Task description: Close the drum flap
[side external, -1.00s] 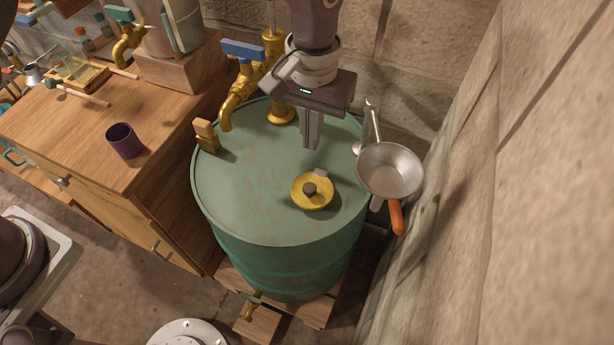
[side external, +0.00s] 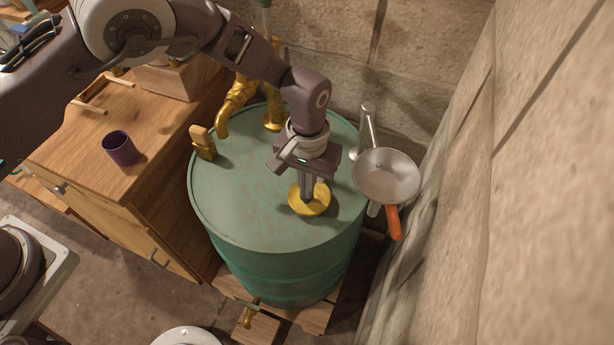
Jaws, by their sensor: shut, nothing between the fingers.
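The green drum (side external: 235,205) stands upright on a wooden pallet. The yellow round flap (side external: 312,207) lies flat, or nearly so, on the drum's top, right of the middle. My gripper (side external: 309,196) points down over the flap, with its fingers shut and nothing between them. The fingertips are at the flap's middle and hide its dark knob. I cannot tell whether they touch it.
A metal pan (side external: 387,176) with an orange handle hangs at the drum's right edge, close to my gripper. A yellow block-like piece (side external: 203,143) sits on the left rim. A purple cup (side external: 121,148) stands on the wooden cabinet (side external: 85,150).

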